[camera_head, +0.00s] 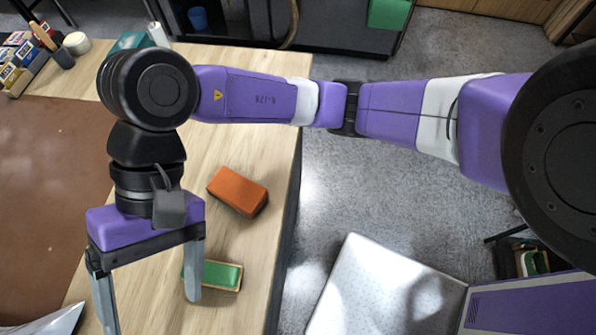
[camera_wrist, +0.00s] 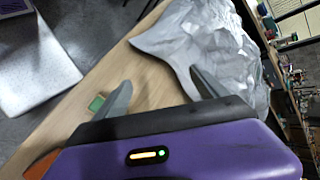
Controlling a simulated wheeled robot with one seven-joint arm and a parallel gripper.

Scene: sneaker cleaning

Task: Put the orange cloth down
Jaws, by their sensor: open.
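The orange cloth (camera_head: 238,190) looks like a compact, thick block. It lies on the wooden table (camera_head: 262,120), near the table's right edge. An orange piece that seems to be the same cloth shows at the lower left of the wrist view (camera_wrist: 40,167). My gripper (camera_head: 150,314) is open, with its two fingers spread wide and nothing visible between them. It is left of and nearer than the cloth in the head view, apart from it. In the wrist view the fingers (camera_wrist: 160,78) point toward a grey crumpled sheet.
A green-topped block (camera_head: 222,275) lies beside my right finger, partly hidden by it. The grey crumpled sheet (camera_wrist: 222,50) also shows at the lower left of the head view (camera_head: 45,320). A brown mat (camera_head: 50,170) covers the left. Small boxes (camera_head: 15,78) stand at the back left.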

